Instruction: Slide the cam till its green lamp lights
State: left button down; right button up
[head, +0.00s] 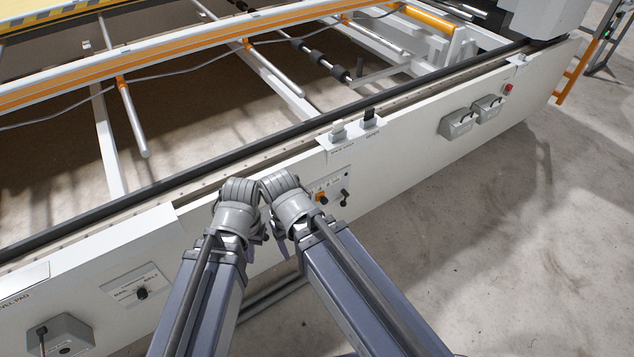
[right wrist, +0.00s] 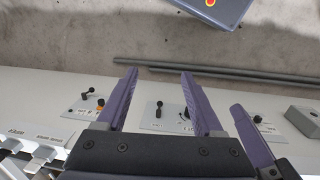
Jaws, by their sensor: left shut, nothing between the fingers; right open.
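No part is clearly marked as the cam, and I see no lit green lamp. In the right wrist view, a small control panel (right wrist: 172,122) with an upright black lever (right wrist: 158,108) and a dark knob lies beyond my right gripper (right wrist: 160,73). My right gripper is open and empty, its purple fingers either side of that lever in the picture. My arms hide this panel in the head view. My left gripper (head: 252,243) is shut and empty, pointing down close to the machine's front, its fingers mostly hidden. One purple finger (right wrist: 250,138) shows right in the wrist view.
Another panel (head: 328,190) with an orange knob and black levers sits right of my arms. A panel with a black knob (head: 141,293) and a grey lever box (head: 66,336) sit left. Labelled clamps (head: 338,133) stand on the rail. The floor (head: 520,230) is open at right.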

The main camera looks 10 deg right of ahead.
jog(key=shift+f, duration=0.1)
jog(key=w+a+f+n+t+y+b, duration=0.1)
jog(key=w+f+t+y+b, duration=0.25)
jog(key=w+f+b, duration=0.7)
jog(key=w+a+f+n+t+y+b, duration=0.15)
jog(key=w+f+y+b, duration=0.35)
jog(key=f+b, duration=0.95)
jog(key=w+d+f+m+t+b, duration=0.1)
jog(key=w+d+f+t+b, duration=0.1)
jog(key=w+d+t+b, duration=0.2)
jog(key=w+d+f+m+t+b, duration=0.2)
jog(key=d+b, duration=0.8)
jog(key=b, duration=0.6)
jog(key=w+d+f+m+t+h+b, duration=0.1)
jog(key=w+d+f+m+t+b, duration=0.1)
jog(key=w+d+t+b, duration=0.4)
jog(key=w+d+f+b, duration=0.1)
jog(key=w+d+b, duration=0.1)
jog(key=b, duration=0.1)
jog(key=shift+f+b, duration=0.35)
jog(key=shift+b, duration=0.05)
